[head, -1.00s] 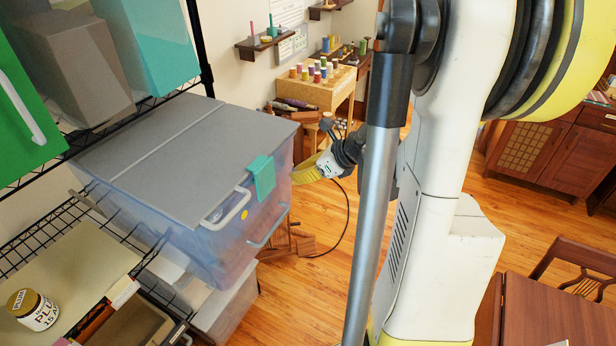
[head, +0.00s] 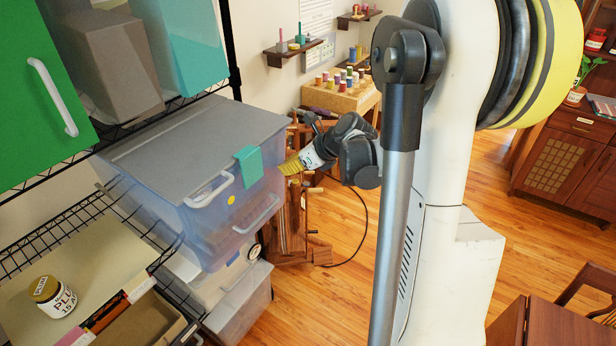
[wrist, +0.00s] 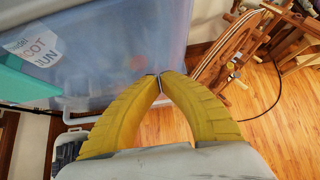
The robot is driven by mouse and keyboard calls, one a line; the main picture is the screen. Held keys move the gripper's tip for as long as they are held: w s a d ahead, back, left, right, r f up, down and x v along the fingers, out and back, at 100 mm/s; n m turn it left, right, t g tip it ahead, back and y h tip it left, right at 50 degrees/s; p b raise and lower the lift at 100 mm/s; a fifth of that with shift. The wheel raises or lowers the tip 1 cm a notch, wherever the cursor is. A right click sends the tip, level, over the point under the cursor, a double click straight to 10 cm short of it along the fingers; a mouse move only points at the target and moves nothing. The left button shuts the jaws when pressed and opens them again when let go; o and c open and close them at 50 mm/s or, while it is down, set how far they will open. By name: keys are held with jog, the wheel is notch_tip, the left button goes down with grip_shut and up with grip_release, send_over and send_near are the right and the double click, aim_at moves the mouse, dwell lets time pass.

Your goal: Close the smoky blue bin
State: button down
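The smoky blue bin (head: 225,222) is a see-through blue box on the wire rack in the head view. Its grey lid (head: 190,140) lies across the top, with a teal latch (head: 248,166) at the front edge. I cannot tell whether the lid is fully seated. My gripper (head: 284,168) is beside the bin's right front corner, just below lid height. In the wrist view, the yellow fingertips (wrist: 160,76) meet with nothing between them, close to the bin's wall (wrist: 115,55). Whether they touch it is unclear. The latch also shows there (wrist: 25,80).
A green bin (head: 40,110) and a teal bin (head: 178,50) stand on the shelf above. A jar (head: 52,297) is on the lower left shelf, and another clear bin (head: 240,300) is below. A wooden spinning wheel (wrist: 230,50) stands close on the right.

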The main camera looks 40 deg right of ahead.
aim_at(247, 183)
jog(key=w+a, duration=0.1)
jog(key=w, duration=0.3)
jog(key=w+a, duration=0.2)
jog(key=w, duration=0.3)
jog(key=w+a, duration=0.2)
jog(key=w, duration=0.3)
jog(key=shift+w+a+b, duration=0.1)
jog(key=shift+w+b, duration=0.05)
jog(key=shift+b, duration=0.2)
jog(key=v, duration=1.2)
jog(key=s+a+n+b, duration=0.1)
jog(key=s+a+n, duration=0.3)
jog(key=s+a+n+g+b, duration=0.1)
jog(key=s+a+n, duration=0.3)
jog(key=n, duration=0.1)
jog(key=s+a+f+n+h+b, duration=0.1)
jog(key=s+a+n, duration=0.3)
jog(key=n, duration=0.1)
jog(key=shift+s+a+f+g, duration=0.1)
jog(key=shift+s+a+g, duration=0.05)
jog(key=shift+s+g, duration=0.2)
jog(key=s+a+f+n+h+b, duration=0.1)
jog(key=s+a+f+n, duration=0.1)
jog(key=s+n, duration=0.5)
jog(key=s+a+f+n+h+b, duration=0.1)
jog(key=s+a+f+n, duration=0.1)
jog(key=s+f+n, duration=0.3)
jog(key=shift+s+a+n+b, duration=0.4)
jog(key=shift+s+n, duration=1.1)
jog(key=shift+n, duration=1.4)
